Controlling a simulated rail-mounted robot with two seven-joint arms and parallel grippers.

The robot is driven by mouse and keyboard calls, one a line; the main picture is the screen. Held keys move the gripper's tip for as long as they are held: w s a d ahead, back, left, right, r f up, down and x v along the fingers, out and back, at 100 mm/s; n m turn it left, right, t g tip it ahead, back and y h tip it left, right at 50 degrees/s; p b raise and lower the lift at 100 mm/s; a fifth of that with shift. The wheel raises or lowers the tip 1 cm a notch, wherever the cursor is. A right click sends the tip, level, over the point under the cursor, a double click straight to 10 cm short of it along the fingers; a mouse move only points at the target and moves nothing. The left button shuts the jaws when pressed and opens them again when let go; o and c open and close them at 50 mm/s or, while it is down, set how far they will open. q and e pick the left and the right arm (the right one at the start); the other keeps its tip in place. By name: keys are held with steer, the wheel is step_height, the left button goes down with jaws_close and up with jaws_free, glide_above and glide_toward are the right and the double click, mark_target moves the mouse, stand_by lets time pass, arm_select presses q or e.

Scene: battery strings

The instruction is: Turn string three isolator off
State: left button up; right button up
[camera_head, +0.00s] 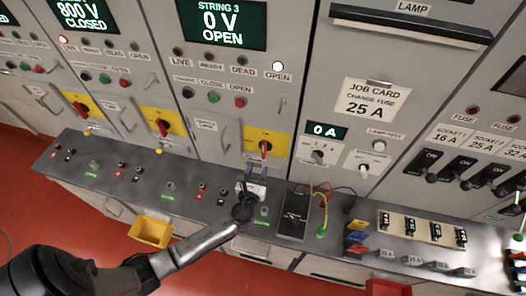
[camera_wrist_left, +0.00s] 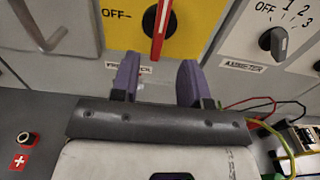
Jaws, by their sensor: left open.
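The string three isolator is a red handle (camera_head: 264,148) on a yellow plate (camera_head: 255,136), low on the panel under the STRING 3 display (camera_head: 222,20). The display reads 0 V OPEN. In the left wrist view the red handle (camera_wrist_left: 159,28) stands roughly upright on its dark knob, with the OFF mark (camera_wrist_left: 116,14) to its left. My left gripper (camera_head: 250,174) is just below the handle. In the left wrist view its two purple fingers (camera_wrist_left: 157,78) are spread apart, empty, with the handle's lower end above the gap between them. My right gripper does not show.
A grey bench ledge (camera_head: 150,185) runs below the panels. A black meter (camera_head: 293,213) with coloured leads lies to the right of my gripper. A small door handle (camera_wrist_left: 40,30) is to the left of the plate, a rotary ammeter switch (camera_wrist_left: 274,40) to the right. A yellow bin (camera_head: 151,231) hangs in front.

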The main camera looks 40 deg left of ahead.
mark_target(263, 152)
arm_select(q)
steer(key=x, duration=0.8)
steer(key=shift+s, duration=0.1)
steer(key=shift+c, duration=0.2)
jaws_close()
